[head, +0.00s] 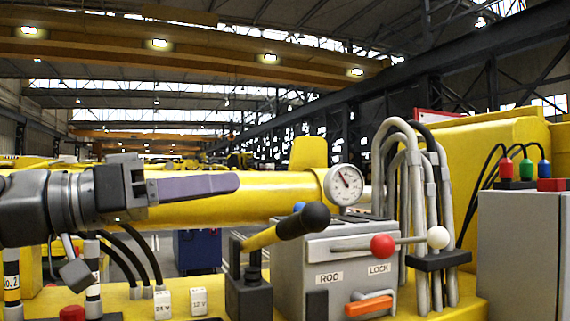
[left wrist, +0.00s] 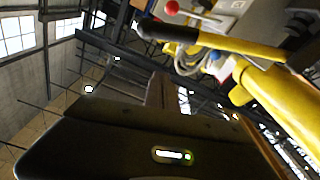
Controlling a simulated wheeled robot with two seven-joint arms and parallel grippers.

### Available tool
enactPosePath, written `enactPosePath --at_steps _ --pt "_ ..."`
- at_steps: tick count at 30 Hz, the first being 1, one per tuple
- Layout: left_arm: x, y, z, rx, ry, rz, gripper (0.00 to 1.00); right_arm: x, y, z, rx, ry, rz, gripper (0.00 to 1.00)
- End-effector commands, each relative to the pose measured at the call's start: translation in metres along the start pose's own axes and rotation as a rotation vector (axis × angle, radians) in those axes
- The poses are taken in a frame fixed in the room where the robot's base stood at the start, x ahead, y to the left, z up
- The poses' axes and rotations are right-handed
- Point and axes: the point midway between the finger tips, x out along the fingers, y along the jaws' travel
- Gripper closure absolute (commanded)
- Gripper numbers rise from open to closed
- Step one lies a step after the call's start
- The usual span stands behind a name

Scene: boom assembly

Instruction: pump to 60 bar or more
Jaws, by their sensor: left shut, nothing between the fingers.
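My left gripper (head: 228,184) comes in from the left, its purple-grey fingers shut and empty. It points right, in front of the yellow boom. The pump lever (head: 268,236) is yellow with a black grip (head: 314,217). It slants up to the right from a dark pump block (head: 250,293), below and right of my fingertips and apart from them in the picture. The left wrist view shows the dark grip (left wrist: 215,40) near its top. The round white pressure gauge (head: 344,184) has a needle pointing up and left; its numbers are too small to read. My right gripper is not in view.
A grey valve box (head: 345,255) labelled ROD and LOCK carries a red-knobbed lever (head: 382,246), a white knob (head: 438,237) and an orange handle (head: 369,306). Grey pipes (head: 412,180) rise behind it. Black hoses (head: 140,255) and 24 V and 12 V blocks stand below my left arm.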

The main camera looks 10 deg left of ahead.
Motion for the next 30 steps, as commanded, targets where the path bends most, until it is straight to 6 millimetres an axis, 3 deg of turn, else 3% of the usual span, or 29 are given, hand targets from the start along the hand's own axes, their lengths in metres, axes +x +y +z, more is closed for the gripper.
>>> enactPosePath --at_steps 4,17,23,30 --pt "0.0 -0.005 -0.001 -0.076 0.024 -0.011 1.0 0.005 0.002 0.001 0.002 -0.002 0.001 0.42" --pt "0.004 -0.004 -0.001 -0.076 0.022 -0.01 1.0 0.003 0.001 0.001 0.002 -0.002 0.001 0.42" --pt "0.026 -0.004 -0.003 -0.077 0.02 -0.01 1.0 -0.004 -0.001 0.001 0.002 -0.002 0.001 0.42" --pt "0.073 -0.004 -0.005 -0.077 0.019 -0.008 1.0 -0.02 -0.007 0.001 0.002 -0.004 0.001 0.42"
